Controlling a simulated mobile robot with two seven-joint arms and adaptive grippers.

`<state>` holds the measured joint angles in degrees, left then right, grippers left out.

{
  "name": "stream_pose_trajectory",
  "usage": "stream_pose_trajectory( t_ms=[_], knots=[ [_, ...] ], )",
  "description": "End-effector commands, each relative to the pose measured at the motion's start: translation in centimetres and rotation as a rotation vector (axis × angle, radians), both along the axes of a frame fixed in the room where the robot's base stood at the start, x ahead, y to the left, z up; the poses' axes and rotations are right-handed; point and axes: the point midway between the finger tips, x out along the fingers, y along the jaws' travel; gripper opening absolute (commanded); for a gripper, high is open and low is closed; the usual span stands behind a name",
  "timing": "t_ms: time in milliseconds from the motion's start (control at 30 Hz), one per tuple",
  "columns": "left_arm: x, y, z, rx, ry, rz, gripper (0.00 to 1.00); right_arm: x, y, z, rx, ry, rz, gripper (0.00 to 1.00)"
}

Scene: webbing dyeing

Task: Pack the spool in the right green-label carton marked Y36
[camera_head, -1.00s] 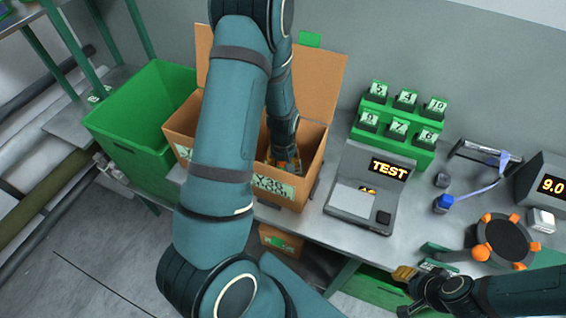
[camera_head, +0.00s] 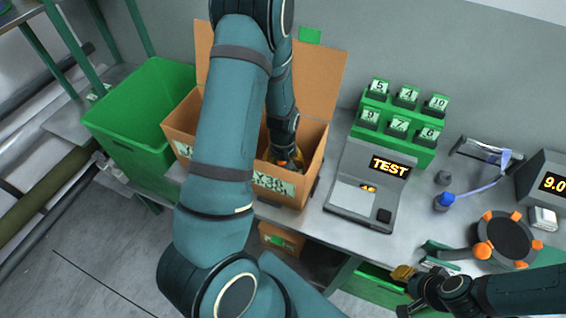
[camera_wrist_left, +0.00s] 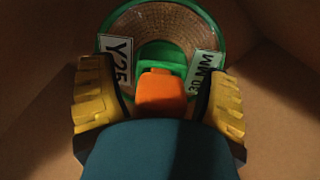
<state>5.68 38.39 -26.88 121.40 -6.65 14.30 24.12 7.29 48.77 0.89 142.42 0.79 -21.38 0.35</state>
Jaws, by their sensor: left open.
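The open brown carton (camera_head: 318,160) at the right has a pale green label (camera_head: 273,184) on its front; its print is small but looks like Y36. My left arm reaches down into this carton and hides much of it. My left gripper (camera_head: 287,160) is low inside it. In the left wrist view, the spool (camera_wrist_left: 160,22) with a green rim and tan webbing lies between cardboard walls, just beyond the open yellow fingers of the left gripper (camera_wrist_left: 160,98). White tags on it read roughly Y25 or Y36, and 30 MM. My right gripper (camera_head: 405,284) is at the lower right, its jaws unclear.
Another labelled carton front (camera_head: 183,150) shows left of my arm; whether it is separate is hidden. A green bin (camera_head: 140,115) stands farther left. The tester (camera_head: 365,190), green numbered rack (camera_head: 402,125) and round orange-tipped fixture (camera_head: 505,240) occupy the bench to the right.

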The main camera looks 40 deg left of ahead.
Motion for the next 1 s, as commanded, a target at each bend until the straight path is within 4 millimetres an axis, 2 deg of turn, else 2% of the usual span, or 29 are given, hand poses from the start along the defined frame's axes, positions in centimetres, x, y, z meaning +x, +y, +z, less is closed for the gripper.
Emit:
stream_pose_trajectory(
  t_ms=[167, 500, 700, 1000],
  knots=[
    [0.1, 0.0, 1.3, 0.001, -0.003, -0.001, 0.76, 0.0, 0.0, 0.0, 0.000, 0.000, 0.000, 0.32],
    [0.2, -0.1, 8.0, 0.000, -0.007, -0.001, 0.76, 0.0, 0.0, 0.0, 0.000, 0.000, 0.000, 0.32],
    [0.1, 0.0, 10.9, 0.001, -0.005, -0.001, 0.76, 0.0, 0.0, 0.0, 0.000, 0.000, 0.000, 0.32],
    [0.0, 0.0, 12.1, 0.001, -0.001, 0.000, 0.76, 0.0, 0.0, 0.0, 0.000, 0.000, 0.000, 0.32]
  ],
)
